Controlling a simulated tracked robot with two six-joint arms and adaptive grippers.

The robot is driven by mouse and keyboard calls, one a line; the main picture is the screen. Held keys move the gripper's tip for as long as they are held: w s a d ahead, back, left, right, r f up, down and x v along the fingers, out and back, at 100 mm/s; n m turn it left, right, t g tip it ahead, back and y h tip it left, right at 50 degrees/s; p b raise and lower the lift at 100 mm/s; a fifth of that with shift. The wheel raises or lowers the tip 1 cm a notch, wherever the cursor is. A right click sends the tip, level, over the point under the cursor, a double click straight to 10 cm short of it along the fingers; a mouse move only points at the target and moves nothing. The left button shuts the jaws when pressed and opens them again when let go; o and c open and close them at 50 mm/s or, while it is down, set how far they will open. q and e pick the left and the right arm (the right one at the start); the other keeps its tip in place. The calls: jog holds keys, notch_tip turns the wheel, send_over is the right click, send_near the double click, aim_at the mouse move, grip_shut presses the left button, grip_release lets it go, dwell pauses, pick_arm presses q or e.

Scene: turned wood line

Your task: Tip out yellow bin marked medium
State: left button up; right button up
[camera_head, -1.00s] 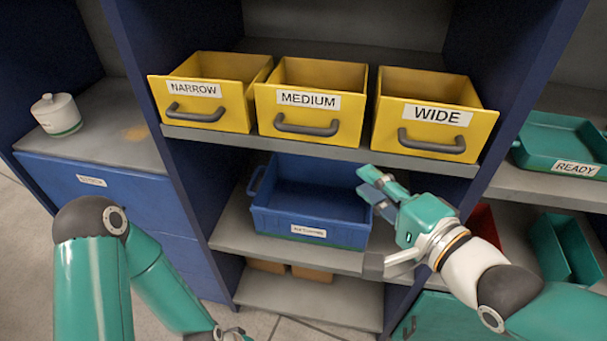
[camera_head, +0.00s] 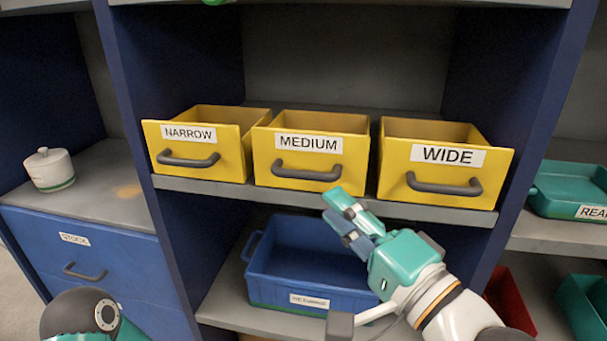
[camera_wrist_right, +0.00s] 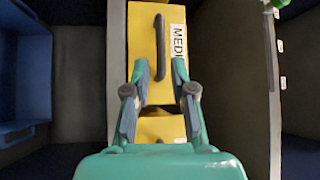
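The yellow bin marked MEDIUM (camera_head: 262,158) stands upright on the shelf between the NARROW and WIDE bins, its grey handle (camera_head: 307,172) facing me. I cannot see its contents. My right gripper (camera_head: 345,208) is open and empty, just below and in front of this bin, near the shelf edge. In the right wrist view the MEDIUM bin (camera_wrist_right: 143,30) fills the middle. Its handle (camera_wrist_right: 160,45) lies ahead of the two spread fingers (camera_wrist_right: 161,78), apart from them. My left gripper is out of view; only part of my left arm shows at bottom left.
The yellow NARROW bin (camera_head: 230,150) and WIDE bin (camera_head: 445,187) flank it closely. A blue tray (camera_head: 275,285) sits on the shelf below. A teal READY tray (camera_head: 560,190) is at right, a white lidded jar (camera_head: 50,170) at left. Blue uprights bound the bay.

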aim_at(303, 177)
jog(key=x, duration=0.8)
jog(key=shift+w+a+p, duration=0.15)
jog(key=shift+w+p, duration=0.2)
grip_shut()
